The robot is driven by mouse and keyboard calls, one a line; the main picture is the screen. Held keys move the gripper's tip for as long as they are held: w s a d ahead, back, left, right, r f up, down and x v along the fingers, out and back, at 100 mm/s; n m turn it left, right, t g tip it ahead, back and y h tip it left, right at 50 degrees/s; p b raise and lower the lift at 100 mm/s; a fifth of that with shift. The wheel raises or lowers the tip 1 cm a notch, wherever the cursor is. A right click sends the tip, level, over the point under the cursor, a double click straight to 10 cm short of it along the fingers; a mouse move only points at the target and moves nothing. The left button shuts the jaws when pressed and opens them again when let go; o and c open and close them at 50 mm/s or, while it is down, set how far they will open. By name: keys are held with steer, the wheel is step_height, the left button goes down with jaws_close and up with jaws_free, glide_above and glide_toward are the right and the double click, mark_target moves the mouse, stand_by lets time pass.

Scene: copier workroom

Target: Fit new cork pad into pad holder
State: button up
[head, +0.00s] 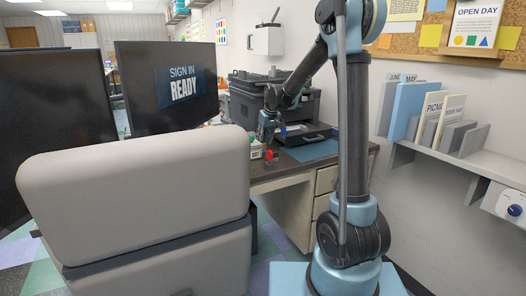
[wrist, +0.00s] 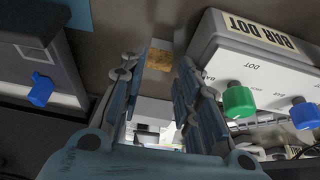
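In the wrist view, a small tan-brown square (wrist: 159,60) that looks like cork lies on the brown surface beyond my gripper (wrist: 158,66). The gripper's two fingers stand apart on either side of it in the picture, with a clear gap and nothing seen held between them. In the head view, my gripper (head: 267,132) is small and low over the desk, near the printer. I cannot make out the cork or a pad holder there. A pale block (wrist: 155,134) shows between the finger bases in the wrist view; I cannot tell what it is.
A white box labelled BAR DOT (wrist: 250,60) with green and blue knobs stands right of my fingers. A dark grey box (wrist: 35,60) with a blue knob is left. In the head view, a dark printer (head: 290,105) stands behind; a grey chair (head: 140,190) blocks the front left.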

steer(key=shift+x, duration=2.5)
steer(key=c, duration=0.5)
